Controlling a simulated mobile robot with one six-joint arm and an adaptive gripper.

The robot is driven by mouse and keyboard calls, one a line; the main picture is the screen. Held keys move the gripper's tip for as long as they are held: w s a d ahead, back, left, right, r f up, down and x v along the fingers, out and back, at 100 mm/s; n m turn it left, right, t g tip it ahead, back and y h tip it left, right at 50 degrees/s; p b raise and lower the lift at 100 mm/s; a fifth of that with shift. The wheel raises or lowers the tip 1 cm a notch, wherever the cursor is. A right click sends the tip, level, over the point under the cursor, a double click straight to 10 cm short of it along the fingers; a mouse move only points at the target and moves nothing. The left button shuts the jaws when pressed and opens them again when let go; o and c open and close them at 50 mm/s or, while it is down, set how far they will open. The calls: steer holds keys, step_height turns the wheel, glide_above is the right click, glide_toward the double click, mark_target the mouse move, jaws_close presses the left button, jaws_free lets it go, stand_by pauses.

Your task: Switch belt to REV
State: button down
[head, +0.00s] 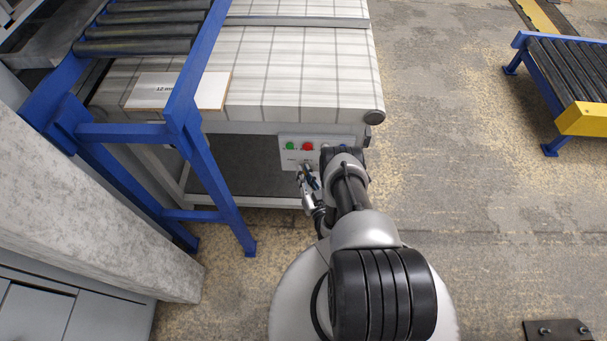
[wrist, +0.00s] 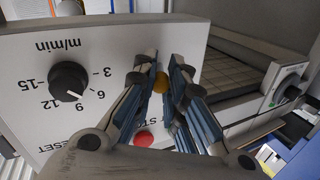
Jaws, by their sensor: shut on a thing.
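The belt's white control panel (head: 288,155) is on the side of the conveyor, with a green button (head: 290,146) and a red button (head: 308,147) on its upper row. My gripper (head: 307,170) is at the panel's lower row, below the red button. In the wrist view my gripper (wrist: 161,68) has its fingertips at the panel face (wrist: 100,75), closed around the belt switch, which the fingers mostly hide. A yellow round part (wrist: 161,83) shows between the fingers. The switch's direction marks are hidden, so its setting cannot be told.
A black speed knob (wrist: 69,80) marked m/min sits beside my fingers, and a red button (wrist: 144,139) shows between them. A white board (head: 178,91) lies on the belt (head: 290,80). A blue frame (head: 185,120) stands to the left.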

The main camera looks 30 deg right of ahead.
steer(key=c, duration=1.6)
jaws_free()
steer(key=shift+s, duration=0.1)
steer(key=s, duration=0.3)
steer(key=s+a, duration=0.1)
steer(key=s, duration=0.3)
steer(key=shift+a+r, duration=0.1)
steer(key=shift+a, duration=0.1)
